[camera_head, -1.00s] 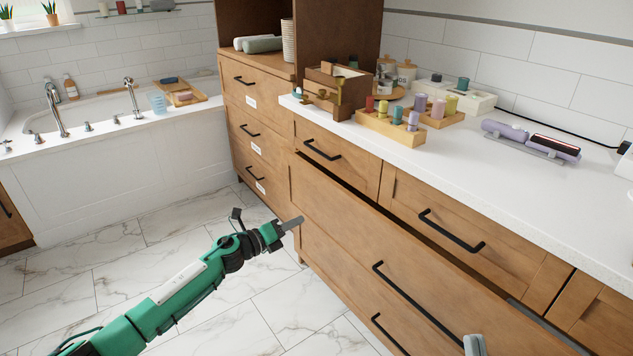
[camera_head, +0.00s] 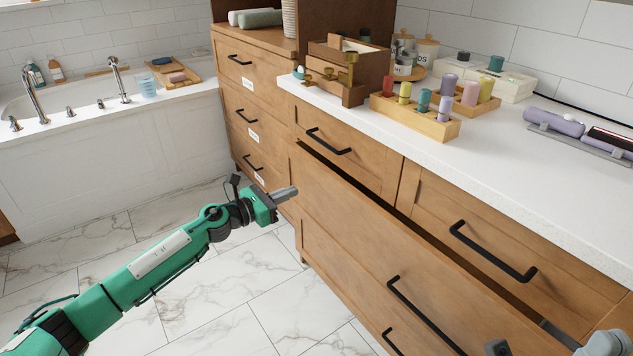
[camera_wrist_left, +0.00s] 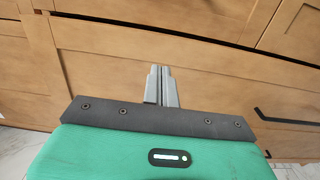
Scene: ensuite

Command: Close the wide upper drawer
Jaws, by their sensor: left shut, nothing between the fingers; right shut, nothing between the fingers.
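The wide upper drawer (camera_head: 370,240) is the long wooden front under two smaller drawers. It stands partly out, with a dark gap along its top edge. Its black bar handle (camera_head: 422,314) runs into the lower picture edge. My left gripper (camera_head: 286,192) is shut and empty at the drawer front's left end; I cannot tell if it touches. In the left wrist view its fingers (camera_wrist_left: 161,86) point at the wooden front. Part of my right gripper (camera_head: 497,347) shows at the bottom edge, near the drawer front's right part; most of it is cut off.
Two smaller drawers (camera_head: 345,155) above look closed. Another black handle (camera_head: 390,342) sits lower down. The white counter (camera_head: 480,160) carries a wooden organiser (camera_head: 345,70) and trays of bottles. The marble floor (camera_head: 180,300) left of the cabinet is clear. A bathtub (camera_head: 110,165) stands at the back left.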

